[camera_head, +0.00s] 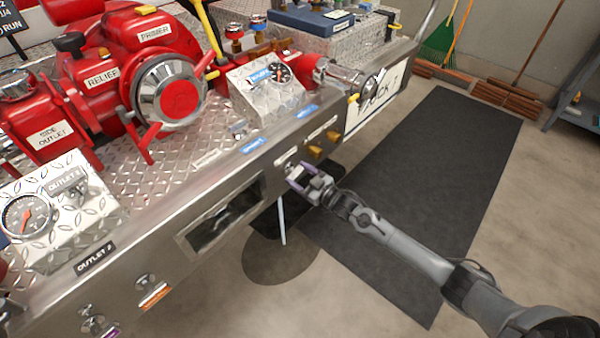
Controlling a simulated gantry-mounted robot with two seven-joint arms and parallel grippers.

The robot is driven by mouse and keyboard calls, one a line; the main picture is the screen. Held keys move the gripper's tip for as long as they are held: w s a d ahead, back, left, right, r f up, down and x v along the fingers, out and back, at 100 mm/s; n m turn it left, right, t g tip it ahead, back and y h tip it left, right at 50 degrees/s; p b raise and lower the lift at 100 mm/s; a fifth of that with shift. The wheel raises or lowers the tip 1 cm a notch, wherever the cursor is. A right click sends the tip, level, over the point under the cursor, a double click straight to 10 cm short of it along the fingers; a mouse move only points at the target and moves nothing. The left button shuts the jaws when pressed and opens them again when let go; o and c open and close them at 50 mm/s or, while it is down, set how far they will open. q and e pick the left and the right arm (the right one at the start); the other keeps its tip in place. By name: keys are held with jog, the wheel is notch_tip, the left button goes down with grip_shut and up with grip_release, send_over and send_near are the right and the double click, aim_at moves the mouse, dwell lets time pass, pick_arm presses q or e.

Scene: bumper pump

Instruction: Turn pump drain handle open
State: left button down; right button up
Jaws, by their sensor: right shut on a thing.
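My right gripper (297,178), with purple-tinted fingertips, reaches in from the lower right to the front face of the metal bumper (150,225). It is shut on a small handle on that face, just right of the dark rectangular opening. I take this to be the pump drain handle; the fingers mostly hide it, so its angle cannot be told. Two brass-coloured knobs (315,152) sit just right of the gripper on the same face. My left gripper is not in view.
The red pump (175,95) and gauge panels (268,90) stand on the diamond-plate deck. Chrome knobs (92,320) stick out at the lower left. A dark mat (430,170) covers the open floor at right; a broom and rake lean at the back wall.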

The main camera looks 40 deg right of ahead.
jog(key=shift+n, duration=1)
jog(key=o, duration=1)
jog(key=shift+o, duration=0.2)
jog(key=shift+s+d+p, duration=0.1)
jog(key=shift+s+p, duration=0.5)
jog(key=s+d+p, duration=0.1)
jog(key=s+p, duration=0.3)
jog(key=s, duration=0.5)
jog(key=shift+s+d, duration=0.2)
jog(key=shift+s, duration=0.05)
